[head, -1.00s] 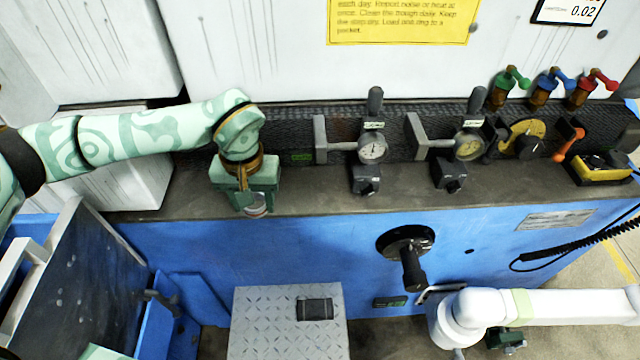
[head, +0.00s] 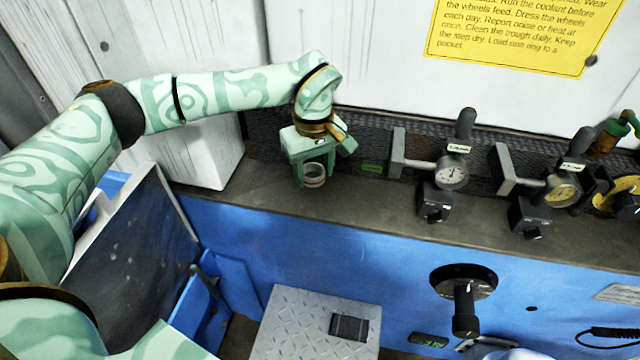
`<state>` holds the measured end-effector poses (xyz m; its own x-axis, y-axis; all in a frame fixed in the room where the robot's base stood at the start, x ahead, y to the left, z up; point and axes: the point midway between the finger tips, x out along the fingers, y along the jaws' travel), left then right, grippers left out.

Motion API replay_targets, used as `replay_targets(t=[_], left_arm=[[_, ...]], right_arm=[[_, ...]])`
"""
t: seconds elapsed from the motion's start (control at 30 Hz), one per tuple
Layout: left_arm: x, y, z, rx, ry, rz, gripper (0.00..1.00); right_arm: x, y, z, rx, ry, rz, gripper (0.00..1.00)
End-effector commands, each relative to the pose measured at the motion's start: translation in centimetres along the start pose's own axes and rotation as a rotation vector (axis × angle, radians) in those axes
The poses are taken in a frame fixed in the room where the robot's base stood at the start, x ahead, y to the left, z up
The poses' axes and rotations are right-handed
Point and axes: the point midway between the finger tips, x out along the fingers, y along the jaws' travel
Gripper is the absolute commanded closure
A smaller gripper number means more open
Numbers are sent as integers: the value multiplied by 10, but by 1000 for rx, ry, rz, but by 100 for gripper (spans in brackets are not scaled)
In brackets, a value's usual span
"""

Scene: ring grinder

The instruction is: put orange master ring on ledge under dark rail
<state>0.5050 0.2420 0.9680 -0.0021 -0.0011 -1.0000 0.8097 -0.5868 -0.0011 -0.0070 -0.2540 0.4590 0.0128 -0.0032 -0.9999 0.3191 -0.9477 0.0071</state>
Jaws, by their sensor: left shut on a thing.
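My left gripper (head: 314,168) points down over the left part of the brown ledge (head: 380,200), below the dark textured rail (head: 375,150). It is shut on a small ring (head: 315,176), the master ring, which shows grey and reddish bands between the fingers; its orange colour is hard to make out. The ring is near the ledge's front edge. I cannot tell whether it touches the ledge or hangs just above it. My right gripper is not in view.
Right of the gripper, two dial gauges (head: 452,175) and (head: 563,193) with grey brackets and black blocks stand along the rail. A black crank handle (head: 466,310) juts from the blue front. A grey step plate (head: 300,325) is below. A white box stands left.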

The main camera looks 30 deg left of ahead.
Motion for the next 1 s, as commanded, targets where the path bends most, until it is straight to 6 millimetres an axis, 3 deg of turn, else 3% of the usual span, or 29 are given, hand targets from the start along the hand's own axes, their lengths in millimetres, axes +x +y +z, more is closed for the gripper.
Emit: replay_targets(t=[0.27, 0.6, 0.63, 0.7, 1.0], left_arm=[[38, 0, 1, 1, -2, -2, 79], [40, 0, 0, 2, 1, 1, 79], [40, 0, 0, 2, 1, 1, 48], [40, 0, 0, 2, 1, 1, 32], [38, 0, 0, 2, 1, 1, 32]], right_arm=[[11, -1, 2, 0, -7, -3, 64], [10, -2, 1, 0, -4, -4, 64], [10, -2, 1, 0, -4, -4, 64], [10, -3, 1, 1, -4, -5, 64], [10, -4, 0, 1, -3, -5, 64]])
